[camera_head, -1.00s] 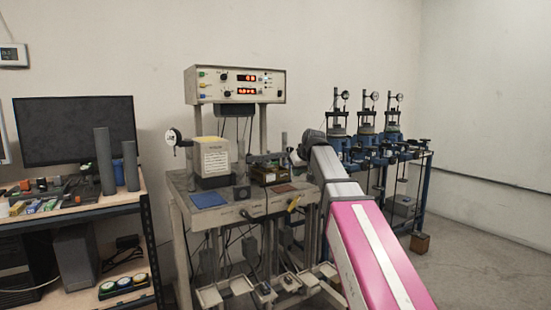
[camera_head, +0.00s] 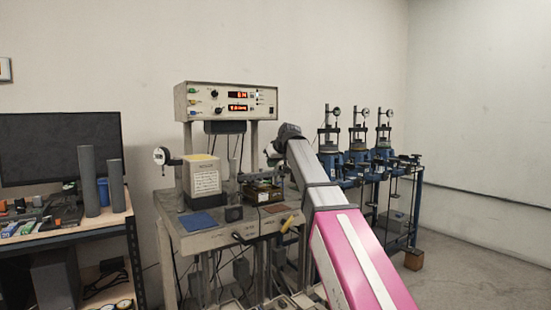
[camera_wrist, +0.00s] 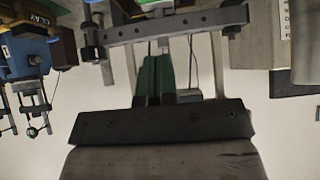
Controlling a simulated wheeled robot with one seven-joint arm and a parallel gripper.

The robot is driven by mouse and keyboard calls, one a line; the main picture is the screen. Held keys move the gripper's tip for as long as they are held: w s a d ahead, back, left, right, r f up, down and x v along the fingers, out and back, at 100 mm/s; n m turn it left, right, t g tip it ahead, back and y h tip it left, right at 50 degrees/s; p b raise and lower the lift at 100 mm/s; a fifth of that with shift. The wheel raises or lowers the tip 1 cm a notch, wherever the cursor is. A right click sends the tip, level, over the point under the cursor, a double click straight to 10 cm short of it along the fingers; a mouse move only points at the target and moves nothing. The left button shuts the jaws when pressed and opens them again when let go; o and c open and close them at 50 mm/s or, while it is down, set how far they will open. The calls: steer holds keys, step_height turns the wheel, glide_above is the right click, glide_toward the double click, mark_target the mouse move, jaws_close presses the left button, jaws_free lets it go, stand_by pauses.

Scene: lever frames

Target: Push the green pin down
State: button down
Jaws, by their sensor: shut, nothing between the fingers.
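A small green pin (camera_head: 192,91) shows at the upper left of the beige control box's front face in the head view. It is too small to tell whether it points up or down. My gripper (camera_head: 270,153) is beyond the end of my arm, below and to the right of the box and apart from the green pin. It is shut and empty, partly hidden behind my wrist. I cannot make out the green pin there.
The control box (camera_head: 225,101) stands on posts above a grey bench (camera_head: 205,240). Blue presses (camera_head: 358,160) are at right.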

mark_target(267, 183)
steer(key=x, duration=0.3)
steer(key=shift+w+a+f, duration=0.1)
steer(key=shift+w+f, duration=0.05)
steer(key=shift+w, duration=0.05)
steer(key=shift+s+f, duration=0.15)
steer(key=shift+f, duration=1.8)
